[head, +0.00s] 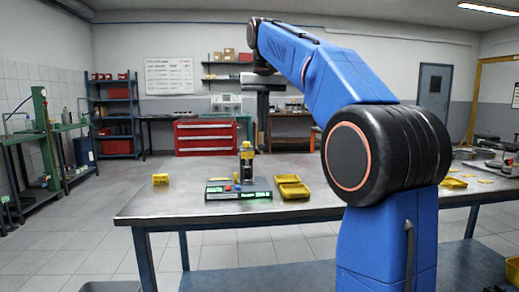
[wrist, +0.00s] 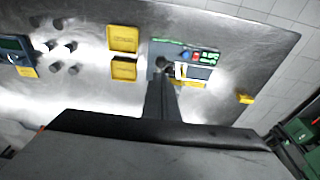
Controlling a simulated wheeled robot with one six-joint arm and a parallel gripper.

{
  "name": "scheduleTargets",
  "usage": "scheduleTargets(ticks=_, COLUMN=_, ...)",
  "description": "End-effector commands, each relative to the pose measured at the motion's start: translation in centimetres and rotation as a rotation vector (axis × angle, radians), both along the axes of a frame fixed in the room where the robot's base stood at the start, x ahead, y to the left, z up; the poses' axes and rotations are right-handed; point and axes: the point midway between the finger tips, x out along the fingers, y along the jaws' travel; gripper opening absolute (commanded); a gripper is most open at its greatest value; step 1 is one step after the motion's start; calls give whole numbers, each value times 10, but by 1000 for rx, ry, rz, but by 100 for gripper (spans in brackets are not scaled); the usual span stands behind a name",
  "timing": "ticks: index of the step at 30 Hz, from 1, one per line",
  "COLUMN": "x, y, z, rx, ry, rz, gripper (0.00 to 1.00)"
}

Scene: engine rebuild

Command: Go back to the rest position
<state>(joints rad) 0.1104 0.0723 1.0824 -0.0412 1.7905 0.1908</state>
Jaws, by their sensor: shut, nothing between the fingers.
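My gripper (head: 262,150) hangs down from the end of my raised blue arm, above and behind the workbench (head: 180,203) in the head view. In the wrist view my gripper (wrist: 161,66) shows as a dark, narrow pair of fingers, closed together with nothing held. It overlaps the edge of a device with green strips and coloured buttons (head: 238,192) in that view. The device also shows in the wrist view (wrist: 196,72). The gripper appears well above the bench, apart from it.
Two yellow trays (head: 291,187) lie right of the device, and a yellow block (head: 160,179) lies left. A black and yellow upright item (head: 246,162) stands at the device. Several small cylinders (wrist: 62,49) lie on the bench. A red tool cabinet (head: 206,138) stands behind.

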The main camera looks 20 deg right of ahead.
Motion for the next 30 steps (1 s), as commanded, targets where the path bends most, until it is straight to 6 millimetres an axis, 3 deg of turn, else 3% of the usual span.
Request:
scheduleTargets(ticks=21, x=-2, y=0, z=7, rx=-1, ry=-1, rz=2, gripper=0)
scheduleTargets(ticks=26, x=-19, y=7, z=-4, rx=-2, ry=-12, rz=22, gripper=0)
scheduleTargets(ticks=30, x=-49, y=16, z=-26, rx=-6, ry=-33, rz=54, gripper=0)
